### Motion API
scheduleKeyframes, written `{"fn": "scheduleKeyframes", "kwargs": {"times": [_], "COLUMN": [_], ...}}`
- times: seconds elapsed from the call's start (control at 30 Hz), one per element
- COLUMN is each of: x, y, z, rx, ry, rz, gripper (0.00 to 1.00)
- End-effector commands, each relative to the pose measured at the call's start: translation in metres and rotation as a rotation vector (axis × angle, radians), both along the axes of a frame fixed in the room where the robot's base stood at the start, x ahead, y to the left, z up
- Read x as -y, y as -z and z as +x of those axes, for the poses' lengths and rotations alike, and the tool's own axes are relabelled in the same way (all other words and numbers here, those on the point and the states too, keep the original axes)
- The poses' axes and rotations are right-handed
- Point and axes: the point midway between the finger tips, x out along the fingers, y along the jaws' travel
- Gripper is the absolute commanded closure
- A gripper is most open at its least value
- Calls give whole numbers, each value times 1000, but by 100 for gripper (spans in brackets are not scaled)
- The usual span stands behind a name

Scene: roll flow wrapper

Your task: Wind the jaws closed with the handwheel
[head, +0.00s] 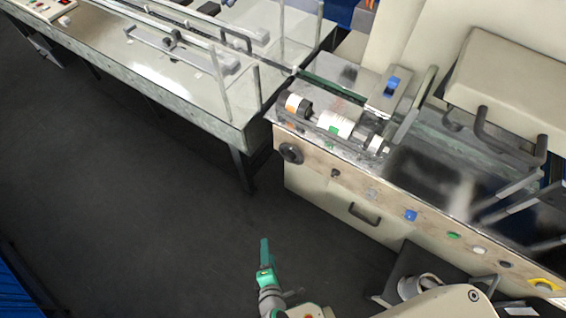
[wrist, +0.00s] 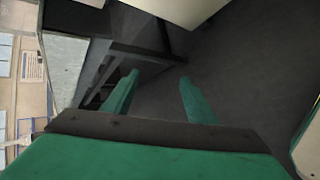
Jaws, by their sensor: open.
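The handwheel is most likely the round black wheel (head: 291,153) at the left end of the machine's front panel (head: 320,166). Which parts are the machine's jaws I cannot tell for sure; a metal assembly with a blue part (head: 391,84) stands on top near a row of rollers (head: 335,124). My gripper (head: 265,250) is over the dark floor in front of the machine, well below and left of the panel in the head view, apart from the wheel. In the wrist view its two green fingers (wrist: 158,80) stand apart with nothing between them. The wheel is not clearly seen there.
A long table with a clear guarded conveyor (head: 190,75) adjoins the machine on the left; its leg (head: 241,170) stands near the wheel. A drawer handle (head: 364,215) and coloured buttons (head: 453,236) are on the machine's front. The floor (head: 130,210) is clear on the left.

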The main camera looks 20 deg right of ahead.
Motion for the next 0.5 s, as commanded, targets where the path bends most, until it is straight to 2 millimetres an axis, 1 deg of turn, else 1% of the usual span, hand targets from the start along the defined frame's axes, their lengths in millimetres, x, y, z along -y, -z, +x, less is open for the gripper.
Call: {"fn": "scheduleKeyframes", "kwargs": {"times": [0.03, 0.1, 0.17, 0.23, 0.37, 0.4, 0.5], "x": [6, 17, 26, 37, 52, 55, 60], "y": [11, 22, 27, 27, 11, 3, -22], "z": [19, 39, 58, 80, 123, 136, 164], "rx": [-35, -97, -153, -223, -370, -417, -541], "ry": [-50, -116, -166, -213, -269, -277, -277], "rz": [-148, -365, -550, -762, -1143, -1252, -1491], "gripper": [48, 48, 48, 48, 48, 48, 48]}}
